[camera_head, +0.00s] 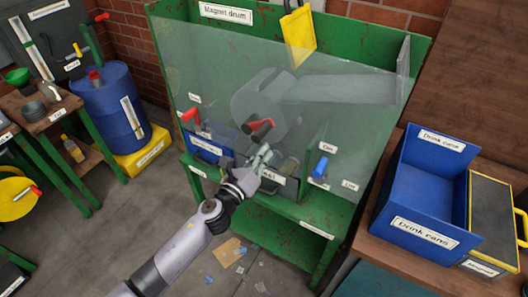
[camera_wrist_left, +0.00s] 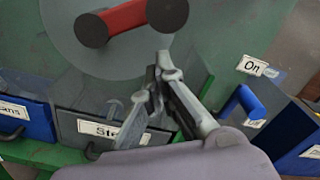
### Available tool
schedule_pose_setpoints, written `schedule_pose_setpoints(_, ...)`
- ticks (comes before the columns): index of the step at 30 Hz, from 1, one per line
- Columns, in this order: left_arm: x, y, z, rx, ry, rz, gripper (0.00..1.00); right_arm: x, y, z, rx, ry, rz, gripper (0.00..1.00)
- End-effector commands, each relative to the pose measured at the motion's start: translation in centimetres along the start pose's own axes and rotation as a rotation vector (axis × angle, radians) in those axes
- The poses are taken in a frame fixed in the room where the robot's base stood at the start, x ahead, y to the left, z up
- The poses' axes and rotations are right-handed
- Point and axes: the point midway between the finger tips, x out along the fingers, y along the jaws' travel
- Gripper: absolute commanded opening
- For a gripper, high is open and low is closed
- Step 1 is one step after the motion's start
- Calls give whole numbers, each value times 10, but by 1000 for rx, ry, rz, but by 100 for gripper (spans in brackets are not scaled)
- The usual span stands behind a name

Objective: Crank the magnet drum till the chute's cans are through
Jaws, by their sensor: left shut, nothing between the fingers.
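The magnet drum (camera_head: 248,98) is a grey disc behind a clear panel, under a "Magnet drum" sign. Its red crank handle (camera_head: 262,125) with dark ends sits on the disc's front; it also shows at the top of the left wrist view (camera_wrist_left: 127,16). My left gripper (camera_head: 265,152) is shut and empty, just below the crank and apart from it, its fingertips (camera_wrist_left: 163,62) pointing up toward the disc. A pale chute (camera_head: 340,88) runs right from the drum; I see no cans on it. My right gripper is out of view.
Below the drum are a bin (camera_wrist_left: 75,122) whose label starts "Ste" and a blue bin (camera_head: 205,150). A blue lever (camera_head: 320,167) is at right, a red handle (camera_head: 191,115) at left. A blue "Drink cans" crate (camera_head: 412,235) stands right. Litter (camera_head: 230,252) lies on the floor.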

Motion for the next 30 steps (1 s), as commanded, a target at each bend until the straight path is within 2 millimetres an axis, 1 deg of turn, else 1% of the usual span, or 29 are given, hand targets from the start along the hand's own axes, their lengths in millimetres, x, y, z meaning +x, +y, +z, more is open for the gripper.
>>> schedule_pose_setpoints(1,-6,0,0,0,1,1,0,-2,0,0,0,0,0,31)
schedule_pose_setpoints(7,-26,0,0,-1,2,1,0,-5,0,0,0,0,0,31)
schedule_pose_setpoints(21,-73,0,0,0,1,1,0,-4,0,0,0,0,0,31)
schedule_pose_setpoints(25,-82,0,0,0,1,1,0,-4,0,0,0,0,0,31)
schedule_pose_setpoints(30,-84,0,1,1,0,0,0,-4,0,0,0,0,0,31)
